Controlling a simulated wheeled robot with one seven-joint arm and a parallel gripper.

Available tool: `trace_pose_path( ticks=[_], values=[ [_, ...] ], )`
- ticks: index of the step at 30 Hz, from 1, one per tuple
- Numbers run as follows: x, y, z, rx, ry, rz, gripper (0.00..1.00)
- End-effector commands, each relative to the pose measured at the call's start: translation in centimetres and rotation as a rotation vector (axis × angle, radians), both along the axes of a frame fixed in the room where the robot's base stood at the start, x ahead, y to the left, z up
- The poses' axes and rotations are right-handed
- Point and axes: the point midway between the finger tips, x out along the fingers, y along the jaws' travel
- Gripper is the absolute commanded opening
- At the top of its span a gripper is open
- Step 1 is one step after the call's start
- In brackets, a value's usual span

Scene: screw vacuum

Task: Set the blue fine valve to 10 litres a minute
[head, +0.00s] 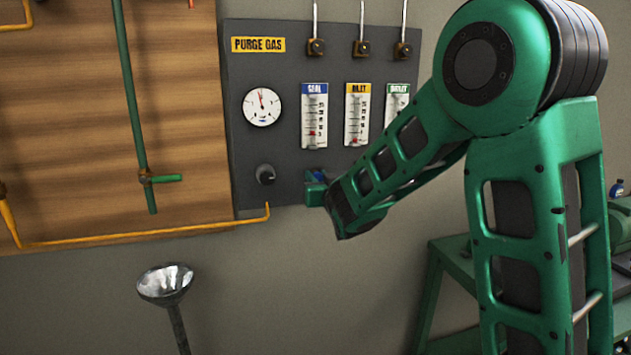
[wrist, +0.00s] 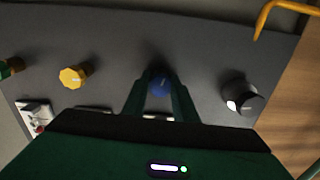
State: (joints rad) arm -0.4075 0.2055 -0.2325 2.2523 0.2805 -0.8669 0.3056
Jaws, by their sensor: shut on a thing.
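The blue fine valve (wrist: 160,86) is a round blue knob on the dark panel in the wrist view. My gripper (wrist: 160,82) is shut on it, with one green finger on each side.
The dark PURGE GAS panel (head: 262,62) also carries a round gauge (head: 262,107), a black knob (head: 265,174) and yellow and green flow meters. A yellow knob (wrist: 73,76) and the black knob flank the blue one in the wrist view. A yellow pipe (head: 150,236) runs below.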

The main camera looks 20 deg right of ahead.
Motion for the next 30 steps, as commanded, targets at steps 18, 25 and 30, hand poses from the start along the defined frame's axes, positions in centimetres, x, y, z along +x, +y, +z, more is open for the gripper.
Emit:
trace_pose_path(
  ticks=[18,25,30],
  values=[
    [-0.04,0.02,-0.16,-0.542,0.003,-0.002,0.03],
    [-0.04,0.07,-0.21,-0.66,0.004,0.0,0.03],
    [-0.05,0.15,-0.23,-0.707,0.004,0.001,0.03]
  ],
)
